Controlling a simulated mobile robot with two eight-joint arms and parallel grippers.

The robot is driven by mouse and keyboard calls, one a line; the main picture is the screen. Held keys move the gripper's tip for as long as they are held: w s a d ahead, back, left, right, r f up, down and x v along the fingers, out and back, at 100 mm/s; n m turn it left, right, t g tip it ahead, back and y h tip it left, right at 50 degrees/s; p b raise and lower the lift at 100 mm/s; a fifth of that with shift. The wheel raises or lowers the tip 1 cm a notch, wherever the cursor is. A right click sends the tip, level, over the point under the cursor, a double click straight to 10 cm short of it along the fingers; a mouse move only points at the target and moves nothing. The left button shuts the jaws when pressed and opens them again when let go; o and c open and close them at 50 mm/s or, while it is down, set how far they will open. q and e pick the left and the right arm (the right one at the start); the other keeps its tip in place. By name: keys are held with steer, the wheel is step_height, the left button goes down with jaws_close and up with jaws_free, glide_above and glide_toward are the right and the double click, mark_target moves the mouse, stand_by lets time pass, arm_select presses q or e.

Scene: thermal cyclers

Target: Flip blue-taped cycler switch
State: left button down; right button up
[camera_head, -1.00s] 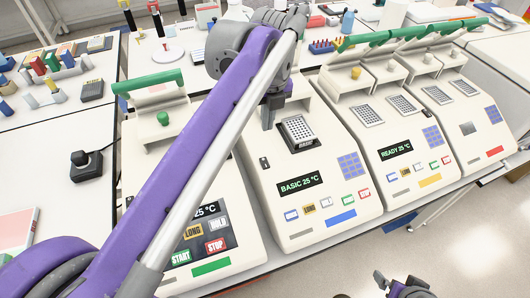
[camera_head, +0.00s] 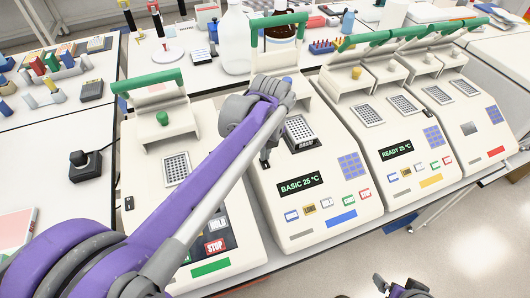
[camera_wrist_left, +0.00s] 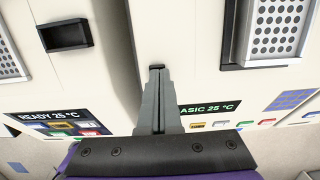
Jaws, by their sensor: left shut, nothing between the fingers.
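The blue-taped cycler stands second from the left in the head view, with a blue tape strip (camera_head: 341,219) on its front and a display reading BASIC 25 °C (camera_head: 300,186). Its small dark switch (camera_head: 265,163) is on the left part of its top face. My left gripper (camera_head: 266,153) is shut and empty, pointing down at the switch. In the left wrist view the closed fingertips (camera_wrist_left: 157,70) are over this cycler's left edge, with a small dark part at the tips. They largely cover the switch; contact and its position cannot be told. My right gripper (camera_head: 400,287) is partly visible at the bottom edge.
A green-taped cycler (camera_head: 211,267) stands close on the left, partly behind my left arm. Yellow-taped (camera_head: 430,180) and red-taped (camera_head: 495,151) cyclers stand to the right. A brown bottle (camera_head: 281,30) and a clear jug (camera_head: 236,40) stand behind. Open floor lies front right.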

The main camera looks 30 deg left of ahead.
arm_select(q)
steer(key=shift+f, duration=0.1)
steer(key=shift+a+f, duration=0.1)
steer(key=shift+f, duration=0.2)
steer(key=shift+s, duration=0.1)
steer(key=shift+s+d, duration=0.3)
steer(key=shift+d, duration=0.15)
steer(key=shift+s+d, duration=0.25)
steer(key=shift+r, duration=0.1)
